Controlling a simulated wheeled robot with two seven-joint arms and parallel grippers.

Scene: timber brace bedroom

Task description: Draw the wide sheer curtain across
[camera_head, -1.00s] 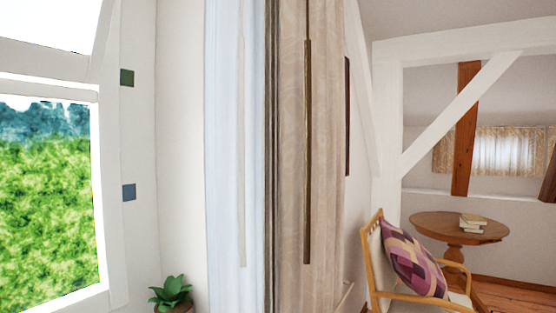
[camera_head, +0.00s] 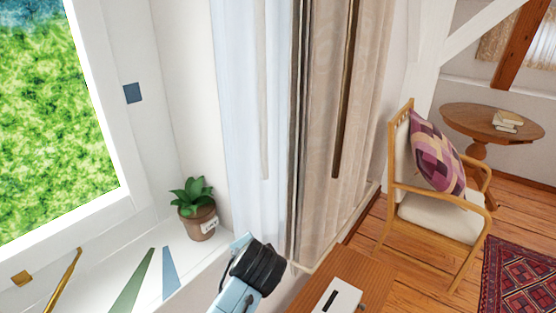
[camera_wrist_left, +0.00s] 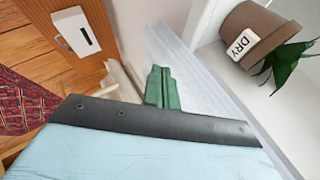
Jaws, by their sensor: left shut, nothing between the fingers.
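The sheer curtain (camera_head: 240,110) is a pale, bluish-white strip hanging gathered beside the window wall, with a thin pale wand (camera_head: 263,90) in front of it. A beige patterned curtain (camera_head: 322,110) with a dark brown wand (camera_head: 345,90) hangs directly to its right. My left arm shows at the bottom centre of the head view, below the curtains; its fingertips cannot be made out there. In the left wrist view my left gripper's green fingers (camera_wrist_left: 162,78) are shut and empty, with translucent pale fabric (camera_wrist_left: 195,75) beyond them. My right gripper is out of view.
A potted plant (camera_head: 200,222) labelled "DRY" stands on the white sill (camera_head: 205,258), left of the curtain. A wooden cabinet top (camera_head: 365,268) with a white box (camera_head: 338,298) lies right of my arm. A cushioned armchair (camera_head: 435,215) and round table (camera_head: 480,118) stand farther right.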

